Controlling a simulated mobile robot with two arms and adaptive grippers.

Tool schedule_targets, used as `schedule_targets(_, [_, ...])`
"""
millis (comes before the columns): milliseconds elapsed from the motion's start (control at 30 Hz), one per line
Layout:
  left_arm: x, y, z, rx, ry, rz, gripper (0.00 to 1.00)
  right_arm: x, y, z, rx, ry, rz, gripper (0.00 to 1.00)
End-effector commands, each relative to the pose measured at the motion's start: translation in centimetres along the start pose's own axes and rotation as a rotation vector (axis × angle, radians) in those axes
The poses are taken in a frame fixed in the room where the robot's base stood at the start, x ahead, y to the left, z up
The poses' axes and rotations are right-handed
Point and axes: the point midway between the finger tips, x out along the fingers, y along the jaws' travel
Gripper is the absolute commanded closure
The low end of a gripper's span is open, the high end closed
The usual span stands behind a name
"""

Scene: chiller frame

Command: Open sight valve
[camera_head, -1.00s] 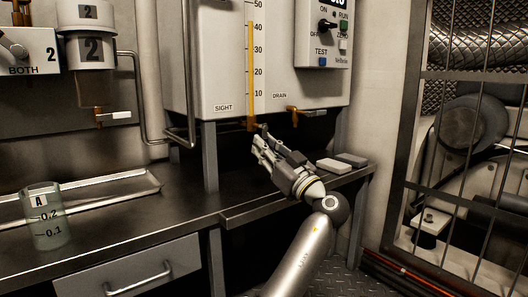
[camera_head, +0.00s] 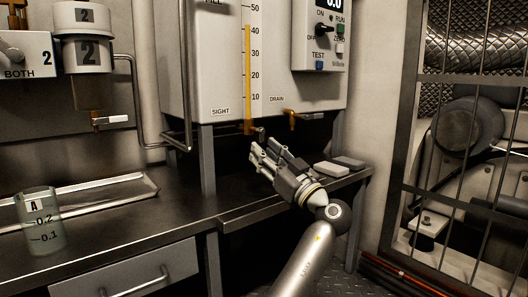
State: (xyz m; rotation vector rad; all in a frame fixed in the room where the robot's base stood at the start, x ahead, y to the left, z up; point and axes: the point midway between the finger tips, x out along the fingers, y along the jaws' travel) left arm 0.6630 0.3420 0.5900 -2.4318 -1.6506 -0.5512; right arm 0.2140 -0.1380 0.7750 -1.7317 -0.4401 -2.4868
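The sight valve (camera_head: 250,129) sits at the foot of the amber sight tube (camera_head: 248,80), right of the "SIGHT" label on the white tank panel. Its small handle end shows dark beside the tube.
Two small blocks (camera_head: 331,169) lie on the shelf. A beaker marked A (camera_head: 40,225) and a metal tray (camera_head: 100,190) stand at the left. A barred frame (camera_head: 470,150) is at the right.

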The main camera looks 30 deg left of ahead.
Motion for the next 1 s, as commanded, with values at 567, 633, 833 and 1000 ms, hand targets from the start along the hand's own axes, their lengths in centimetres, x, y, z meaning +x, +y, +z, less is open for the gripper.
schedule_targets(567, [-10.2, 0.1, 0.0, -0.001, -0.001, 0.003, 0.64, 0.1, -0.1, -0.1, 0.000, 0.004, -0.002, 0.60])
schedule_targets(633, [-10.6, 0.2, 0.0, -0.001, -0.001, 0.004, 0.64, 0.1, -0.1, -0.1, 0.000, 0.004, -0.003, 0.60])
schedule_targets(833, [-10.8, 0.1, 0.0, -0.002, 0.000, 0.003, 0.64, 0.1, -0.1, -0.1, 0.000, 0.004, -0.003, 0.60])
schedule_targets(1000, [-10.7, 0.1, 0.0, -0.001, 0.000, 0.003, 0.64, 0.1, -0.1, -0.1, 0.000, 0.004, -0.003, 0.60])
